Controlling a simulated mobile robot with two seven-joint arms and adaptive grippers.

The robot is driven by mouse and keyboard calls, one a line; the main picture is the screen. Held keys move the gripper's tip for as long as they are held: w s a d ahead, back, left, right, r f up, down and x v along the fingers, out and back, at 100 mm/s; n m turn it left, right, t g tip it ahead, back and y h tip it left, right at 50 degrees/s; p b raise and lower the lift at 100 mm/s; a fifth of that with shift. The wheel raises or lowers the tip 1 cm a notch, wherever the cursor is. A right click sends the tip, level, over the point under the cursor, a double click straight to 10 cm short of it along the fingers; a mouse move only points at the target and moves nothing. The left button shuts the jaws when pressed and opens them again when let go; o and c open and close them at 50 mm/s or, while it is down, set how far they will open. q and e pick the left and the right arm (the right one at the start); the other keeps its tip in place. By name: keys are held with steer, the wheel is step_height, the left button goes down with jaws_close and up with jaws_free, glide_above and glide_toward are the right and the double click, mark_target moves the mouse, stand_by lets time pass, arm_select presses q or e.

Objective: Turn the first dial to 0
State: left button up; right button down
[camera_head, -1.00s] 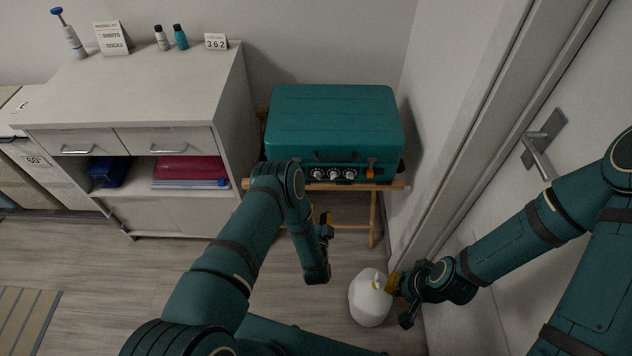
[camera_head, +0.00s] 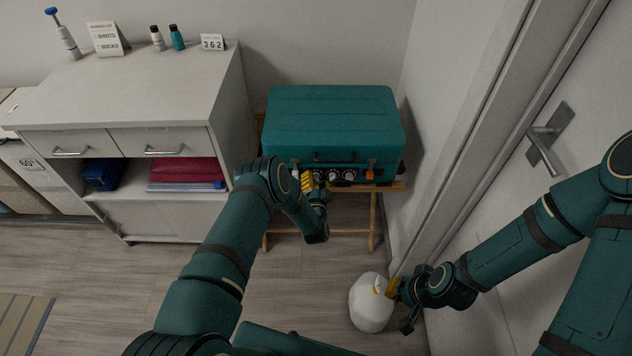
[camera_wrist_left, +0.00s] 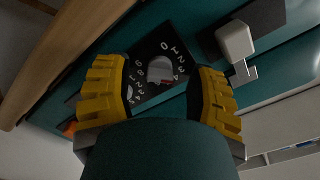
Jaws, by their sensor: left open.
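A teal case (camera_head: 335,120) has a row of dials on its front. In the head view, two silver dials (camera_head: 340,176) show right of my left gripper (camera_head: 315,184), which covers the panel's left part. In the left wrist view, my open left gripper (camera_wrist_left: 166,97) has its yellow fingers on either side of a round dial (camera_wrist_left: 160,70) on a black plate with white numbers, 0 among them. I cannot tell whether the fingers touch it. A second dial (camera_wrist_left: 129,93) is partly hidden by a finger. My right gripper (camera_head: 402,301) is low, beside the door.
The case stands on a wooden stand (camera_head: 386,186). A metal latch (camera_wrist_left: 236,42) sits near the dial. A grey cabinet (camera_head: 120,95) is at the left, a door handle (camera_head: 546,142) at the right.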

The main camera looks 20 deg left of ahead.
arm_select(q)
jaws_close()
steer(key=shift+n, duration=0.4)
steer(key=n, duration=1.7)
stand_by(0.6)
